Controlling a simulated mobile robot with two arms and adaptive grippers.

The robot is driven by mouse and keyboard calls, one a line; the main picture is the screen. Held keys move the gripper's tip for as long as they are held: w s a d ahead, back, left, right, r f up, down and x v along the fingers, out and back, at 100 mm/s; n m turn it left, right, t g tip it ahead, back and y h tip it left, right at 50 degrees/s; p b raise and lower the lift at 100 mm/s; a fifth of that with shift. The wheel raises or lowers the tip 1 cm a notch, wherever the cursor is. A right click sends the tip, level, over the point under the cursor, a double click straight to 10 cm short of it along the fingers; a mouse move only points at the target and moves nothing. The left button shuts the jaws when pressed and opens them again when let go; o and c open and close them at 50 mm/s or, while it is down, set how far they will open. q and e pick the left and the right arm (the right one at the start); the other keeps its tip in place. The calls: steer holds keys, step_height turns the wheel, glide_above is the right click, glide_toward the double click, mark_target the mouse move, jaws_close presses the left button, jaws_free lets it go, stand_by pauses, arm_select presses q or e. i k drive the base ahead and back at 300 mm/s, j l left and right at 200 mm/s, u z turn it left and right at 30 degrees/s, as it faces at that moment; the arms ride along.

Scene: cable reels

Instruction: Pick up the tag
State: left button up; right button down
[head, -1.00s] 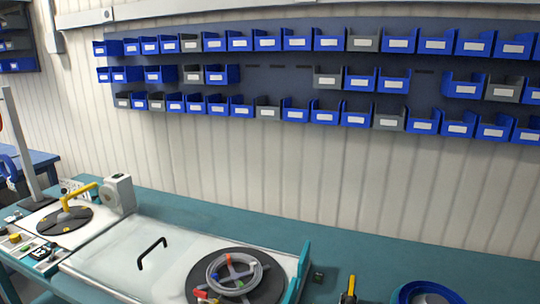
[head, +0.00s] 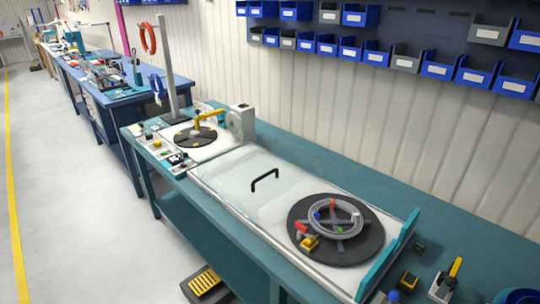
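I cannot surely tell which thing is the tag. A coil of grey cable (head: 351,223) lies on the black turntable (head: 372,247) at the right of the teal bench. Small red, green and blue pieces sit at the coil, too small to identify. A yellow and red piece (head: 309,242) sits at the turntable's left front edge. A blue item (head: 156,88) with a pale spot hangs near a grey post at the upper left. Neither of my grippers is in view.
The teal bench (head: 470,225) carries a clear cover with a black handle (head: 264,180), and a smaller turntable (head: 195,137) with a yellow arm. Blue and grey bins (head: 375,52) line the wall. A yellow-topped pedal (head: 203,282) stands on the floor. Open floor (head: 75,220) lies left.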

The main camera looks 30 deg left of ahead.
mark_target(137, 133)
steer(key=z, duration=1.8)
steer(key=j+u, duration=0.15)
steer(key=u, duration=0.3)
steer(key=j+u, duration=0.2)
steer(key=u, duration=0.3)
steer(key=j+u, duration=0.2)
steer(key=u, duration=0.25)
steer(key=j+u, duration=0.15)
steer(key=u, duration=0.3)
steer(key=j+u, duration=0.15)
steer(key=u, duration=0.3)
steer(key=i+j+u, duration=0.4)
steer(key=i+j, duration=0.2)
steer(key=j, duration=0.15)
steer(key=i+j+u, duration=0.45)
steer(key=i+j, duration=0.2)
steer(key=i, duration=0.15)
steer(key=i+j, duration=0.25)
steer(key=i, duration=0.1)
